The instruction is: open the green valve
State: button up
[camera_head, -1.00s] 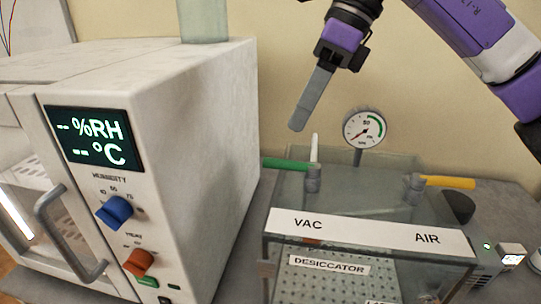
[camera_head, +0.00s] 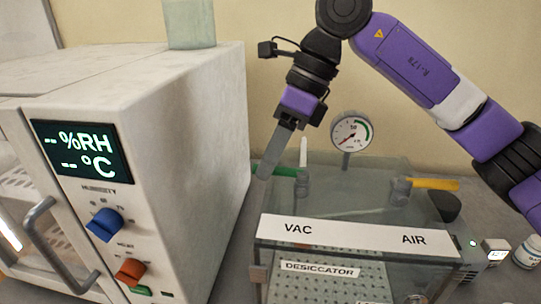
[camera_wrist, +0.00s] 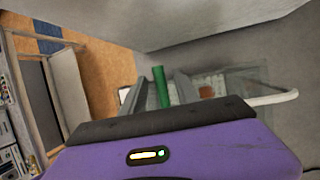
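The green valve handle (camera_head: 284,171) sits at the back left of the desiccator lid, above the VAC label. It points left from its grey stem. My gripper (camera_head: 264,172) points down, with its fingertips at the handle's left end, covering part of it. In the wrist view the green handle (camera_wrist: 161,87) shows between the two fingers of my gripper (camera_wrist: 161,92). The fingers are apart, with a gap visible on both sides of the handle, so the gripper is open. Whether a finger touches the handle I cannot tell.
A humidity chamber (camera_head: 190,150) stands close on the left. A yellow valve handle (camera_head: 435,184) is on the lid's right, above AIR. A pressure gauge (camera_head: 351,133) rises behind, and a white tube (camera_head: 303,150) stands near the green valve. Small bottles (camera_head: 527,252) are at far right.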

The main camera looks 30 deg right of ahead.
grip_shut()
dwell(1.3)
